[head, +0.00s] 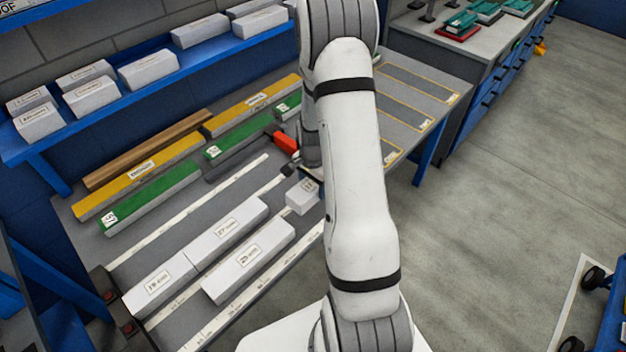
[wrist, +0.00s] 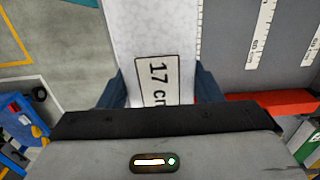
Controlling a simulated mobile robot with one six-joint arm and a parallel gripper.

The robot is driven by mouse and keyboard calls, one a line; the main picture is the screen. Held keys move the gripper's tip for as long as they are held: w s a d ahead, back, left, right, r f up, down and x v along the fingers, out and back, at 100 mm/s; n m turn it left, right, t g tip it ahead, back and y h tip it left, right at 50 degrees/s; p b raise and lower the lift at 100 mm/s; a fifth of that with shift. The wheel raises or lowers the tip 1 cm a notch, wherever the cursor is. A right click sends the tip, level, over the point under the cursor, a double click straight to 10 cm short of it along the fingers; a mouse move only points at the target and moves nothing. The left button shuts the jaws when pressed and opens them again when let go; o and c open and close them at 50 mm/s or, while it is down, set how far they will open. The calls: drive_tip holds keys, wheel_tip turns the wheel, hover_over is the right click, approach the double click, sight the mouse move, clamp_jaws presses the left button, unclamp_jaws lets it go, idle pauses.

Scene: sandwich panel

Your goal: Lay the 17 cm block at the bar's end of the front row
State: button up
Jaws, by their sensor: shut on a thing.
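The 17 cm block (wrist: 155,45) is white with a framed label and lies between my gripper's two dark jaws in the wrist view. My gripper (wrist: 160,95) is shut on it. In the head view a short white block end (head: 302,196) shows beside my arm, which hides the rest of it and most of my gripper (head: 312,172). On the bench, the 19 cm block (head: 160,284) and 27 cm block (head: 228,233) lie end to end in one row. The 25 cm block (head: 248,259) lies in front of them, apart from the dark bar (head: 118,312) at the left end.
White ruler strips (head: 190,208) run along the bench. Behind lie green (head: 150,197) and yellow (head: 140,175) bars, a brown strip (head: 150,150) and a red piece (head: 286,143). White blocks stand on a blue shelf (head: 110,112). Yellow-outlined bays (head: 405,107) are empty at right.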

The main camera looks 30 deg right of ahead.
drive_tip(key=shift+d+f+b, duration=0.15)
drive_tip(key=shift+f+b, duration=1.45)
drive_tip(key=shift+f, duration=1.85)
drive_tip(key=shift+f+b, duration=0.55)
drive_tip(key=o, duration=1)
drive_tip(key=shift+o, duration=0.2)
drive_tip(key=shift+r+b, duration=0.65)
drive_tip(key=shift+r, duration=3.3)
